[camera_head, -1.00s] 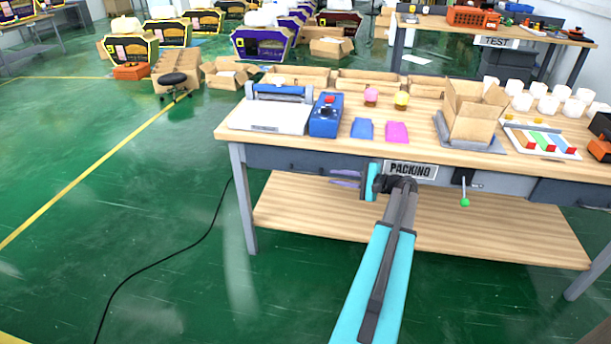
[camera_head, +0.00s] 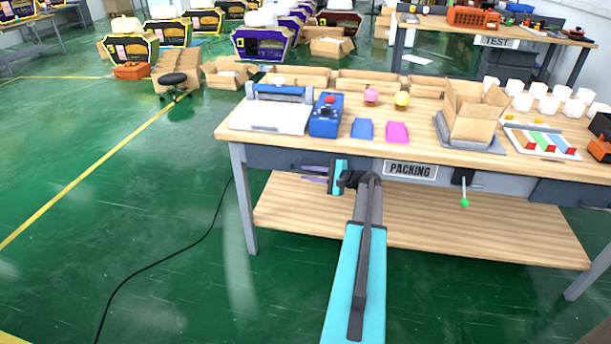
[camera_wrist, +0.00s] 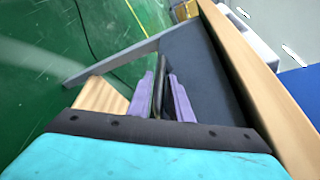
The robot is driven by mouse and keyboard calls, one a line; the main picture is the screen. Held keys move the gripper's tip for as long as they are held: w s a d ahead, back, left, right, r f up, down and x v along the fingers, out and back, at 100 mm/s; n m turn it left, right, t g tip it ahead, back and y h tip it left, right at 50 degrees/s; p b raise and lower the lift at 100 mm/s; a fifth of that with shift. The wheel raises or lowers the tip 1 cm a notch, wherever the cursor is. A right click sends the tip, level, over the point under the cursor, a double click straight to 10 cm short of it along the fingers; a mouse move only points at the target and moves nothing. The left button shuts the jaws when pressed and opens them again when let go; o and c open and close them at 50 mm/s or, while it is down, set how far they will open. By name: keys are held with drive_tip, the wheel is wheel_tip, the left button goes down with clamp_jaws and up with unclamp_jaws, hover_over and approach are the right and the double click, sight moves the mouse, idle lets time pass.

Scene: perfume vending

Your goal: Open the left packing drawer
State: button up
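The left packing drawer (camera_head: 272,159) is a dark grey-blue front under the left part of the packing table's top, and it looks closed. Its front also shows in the wrist view (camera_wrist: 203,62). My gripper (camera_head: 314,174) is in front of this drawer, left of the PACKING sign (camera_head: 410,169). In the wrist view, its two purple fingers (camera_wrist: 161,98) stand apart on either side of a dark bar handle (camera_wrist: 159,82). Gaps show between the fingers and the bar, so the gripper looks open around it. Contact with the handle cannot be made out.
The packing table (camera_head: 226,131) carries a blue device (camera_head: 326,116), an open cardboard box (camera_head: 470,112) and several small items. A wooden lower shelf (camera_head: 290,215) lies below the drawer. A black cable (camera_head: 190,250) runs over the green floor, which is open to the left.

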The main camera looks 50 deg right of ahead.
drive_tip(key=shift+w+a+f, duration=0.1)
drive_tip(key=shift+w, duration=0.2)
